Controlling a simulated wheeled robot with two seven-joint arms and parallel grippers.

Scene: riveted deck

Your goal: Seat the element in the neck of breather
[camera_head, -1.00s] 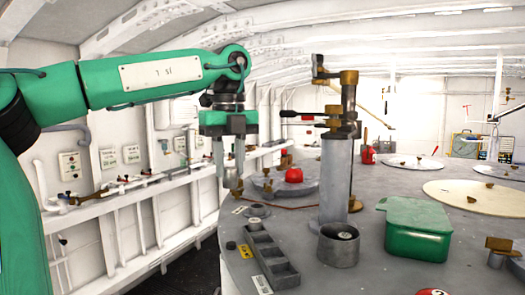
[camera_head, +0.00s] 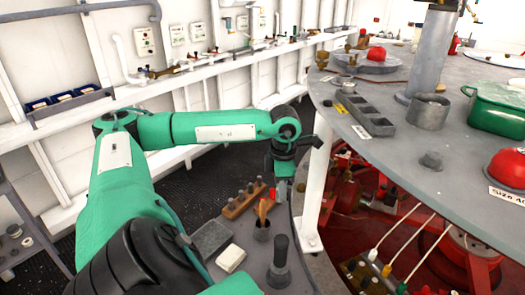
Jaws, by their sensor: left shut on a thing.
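My left gripper (camera_head: 281,186) hangs fingers-down over a grey shelf, left of the round deck's edge. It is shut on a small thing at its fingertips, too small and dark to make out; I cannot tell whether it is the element. I cannot pick out the breather with certainty. On the deck, a low round fitting (camera_head: 343,81) stands near the left edge, an open grey cylinder (camera_head: 429,113) stands by the column, and a small grey knob-like fitting (camera_head: 431,160) stands nearer me. My right gripper is not in view.
A compartmented grey tray (camera_head: 366,115) and green box (camera_head: 499,110) are on the deck.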

